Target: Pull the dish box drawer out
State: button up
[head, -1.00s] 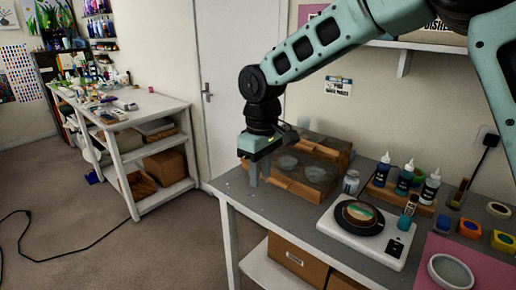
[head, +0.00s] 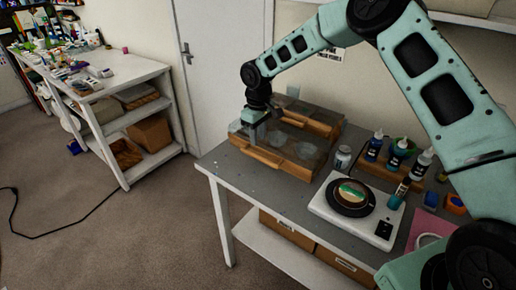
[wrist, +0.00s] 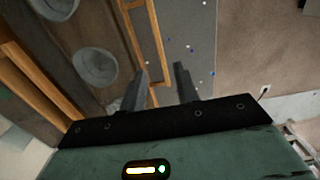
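The dish box (head: 327,116), wood with a clear top, stands on the grey table in the head view. Its drawer (head: 264,157) stands out from the box toward the front left, showing round pale dishes inside. In the wrist view the drawer's wooden front (wrist: 152,48) runs beside my fingers, and two dishes (wrist: 95,67) lie behind it. My gripper (head: 253,138) is at the left part of the drawer front, pointing down.
A jar (head: 343,158), a white scale (head: 333,208) with a round piece on it, and several bottles (head: 398,152) stand right of the box. The table's front edge (head: 222,186) is close to the drawer. A white shelf bench (head: 125,92) stands at the left.

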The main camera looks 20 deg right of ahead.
notch_tip(320, 180, down, 8)
jog(key=shift+r+p, duration=0.25)
jog(key=shift+p, duration=0.8)
jog(key=shift+c, duration=0.3)
